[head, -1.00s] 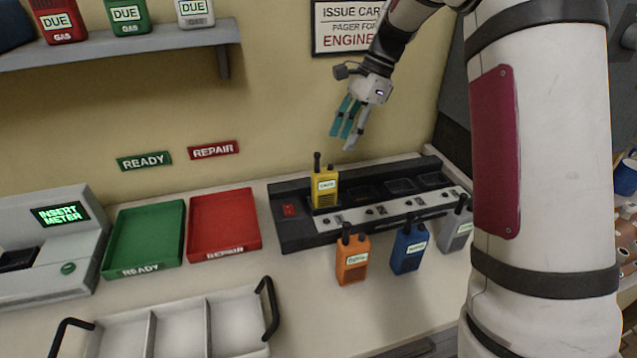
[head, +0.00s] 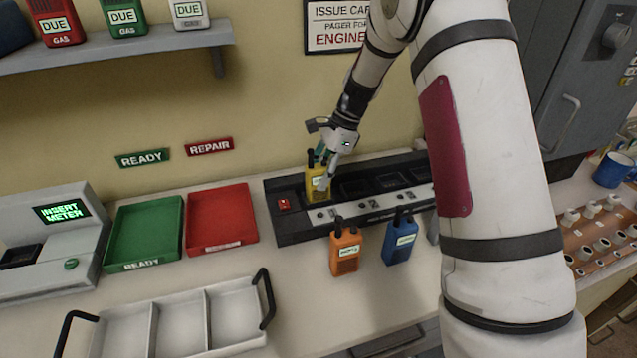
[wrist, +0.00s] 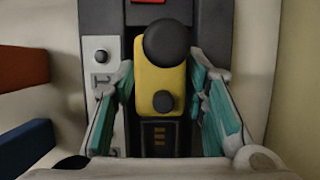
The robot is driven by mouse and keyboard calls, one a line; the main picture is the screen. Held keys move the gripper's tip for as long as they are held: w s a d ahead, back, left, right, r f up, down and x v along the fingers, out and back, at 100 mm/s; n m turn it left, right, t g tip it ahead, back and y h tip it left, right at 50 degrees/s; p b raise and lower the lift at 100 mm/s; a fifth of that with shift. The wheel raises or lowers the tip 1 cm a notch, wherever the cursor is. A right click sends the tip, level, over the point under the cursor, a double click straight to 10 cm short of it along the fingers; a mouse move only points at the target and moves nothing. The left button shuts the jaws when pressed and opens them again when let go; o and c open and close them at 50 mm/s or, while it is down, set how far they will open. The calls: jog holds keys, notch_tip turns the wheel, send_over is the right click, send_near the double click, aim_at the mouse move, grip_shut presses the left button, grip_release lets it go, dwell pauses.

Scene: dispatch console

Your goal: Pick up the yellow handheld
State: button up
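The yellow handheld (head: 318,184) stands upright in the leftmost bay of the dark charger rack (head: 290,232). In the wrist view I look down on its yellow top (wrist: 160,88), with a large dark knob and a smaller one. My gripper (head: 324,168) is down at the handheld from above. In the wrist view its teal-padded fingers (wrist: 161,95) are on either side of the body, open, with narrow gaps seeming to show beside it. The fingers partly cover the handheld in the head view.
An orange handheld (head: 345,252) and a blue handheld (head: 400,240) stand in front of the rack. Left are a red tray (head: 222,244), a green tray (head: 143,262) and a divided white carrier (head: 180,300). The wall is close behind the rack.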

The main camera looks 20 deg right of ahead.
jog(key=shift+x, duration=1.05)
grip_shut()
jog(key=shift+r, duration=0.1)
